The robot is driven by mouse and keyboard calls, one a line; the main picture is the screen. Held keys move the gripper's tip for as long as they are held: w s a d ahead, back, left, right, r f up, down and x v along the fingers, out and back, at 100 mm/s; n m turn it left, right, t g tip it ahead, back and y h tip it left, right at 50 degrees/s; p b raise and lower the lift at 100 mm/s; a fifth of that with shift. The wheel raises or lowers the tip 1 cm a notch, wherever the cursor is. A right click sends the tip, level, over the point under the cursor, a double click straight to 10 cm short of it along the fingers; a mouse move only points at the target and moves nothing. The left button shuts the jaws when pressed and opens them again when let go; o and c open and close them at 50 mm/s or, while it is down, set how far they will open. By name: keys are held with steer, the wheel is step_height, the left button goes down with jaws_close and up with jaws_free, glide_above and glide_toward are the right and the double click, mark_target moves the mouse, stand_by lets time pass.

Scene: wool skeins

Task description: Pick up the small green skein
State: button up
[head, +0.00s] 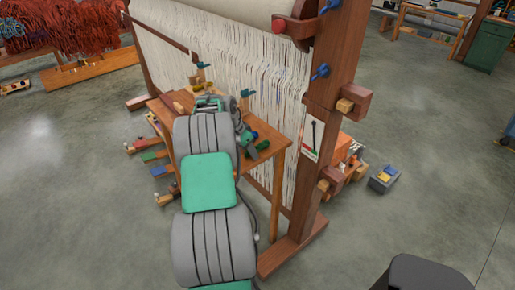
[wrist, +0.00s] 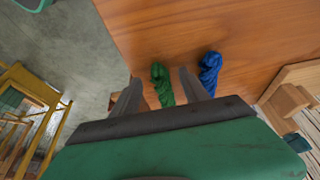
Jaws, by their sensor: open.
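The small green skein (wrist: 162,86) lies on the wooden table top (wrist: 160,35) near its edge, seen in the wrist view between the two fingers of my gripper (wrist: 159,76). My gripper is open, with a finger on either side of the skein in the picture. I cannot tell how far the fingertips are above the table. In the head view, a dark green patch (head: 263,145) near the right end of the table looks like this skein. My arm hides much of the table there.
A blue skein (wrist: 210,70) lies just right of the green one, beyond my right finger. A wooden loom frame part (wrist: 290,90) stands close to the table at right. The tall loom post (head: 325,110) rises right of the table. Open floor (head: 100,215) lies left.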

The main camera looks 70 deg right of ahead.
jaws_close()
stand_by(0.4)
